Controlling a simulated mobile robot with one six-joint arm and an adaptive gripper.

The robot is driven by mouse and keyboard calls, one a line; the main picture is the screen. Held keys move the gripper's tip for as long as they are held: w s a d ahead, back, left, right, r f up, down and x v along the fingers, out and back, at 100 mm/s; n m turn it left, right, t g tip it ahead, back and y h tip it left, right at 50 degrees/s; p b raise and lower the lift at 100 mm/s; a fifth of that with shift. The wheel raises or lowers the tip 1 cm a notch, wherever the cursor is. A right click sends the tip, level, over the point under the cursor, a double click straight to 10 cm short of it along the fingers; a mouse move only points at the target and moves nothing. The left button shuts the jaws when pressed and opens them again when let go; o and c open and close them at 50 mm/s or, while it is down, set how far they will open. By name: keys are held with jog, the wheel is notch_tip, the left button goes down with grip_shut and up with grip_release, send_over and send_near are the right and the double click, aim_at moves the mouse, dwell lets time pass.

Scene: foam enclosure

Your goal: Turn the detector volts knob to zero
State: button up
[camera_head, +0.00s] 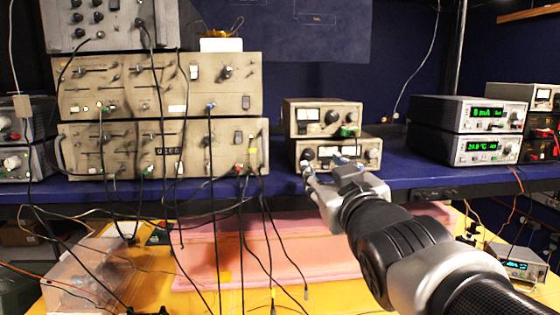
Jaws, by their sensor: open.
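Two small beige meter units are stacked on the blue shelf, the upper unit (290,115) and the lower unit (372,143). A dark round knob (307,155) shows at the left of the lower unit's front. Labels are too small to read, so I cannot tell if it is the detector volts knob. My gripper (324,166) is open in front of the lower unit, its fingers pointing at the panel. One finger is just below the dark knob; the other covers part of the panel further right. I cannot tell whether either finger touches anything.
Large beige rack units (225,105) with hanging black cables stand to the left. Two units with green displays (490,113) stand to the right. The blue shelf edge (400,180) runs under my gripper. Free shelf room shows between the meter units and the display units.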

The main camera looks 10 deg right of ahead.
aim_at(310, 156)
jog(key=w, duration=0.4)
jog(key=w+p, duration=0.1)
jog(key=w, duration=0.4)
jog(key=shift+w+a, duration=0.2)
jog(key=shift+w, duration=0.05)
jog(key=shift+c, duration=0.2)
grip_shut()
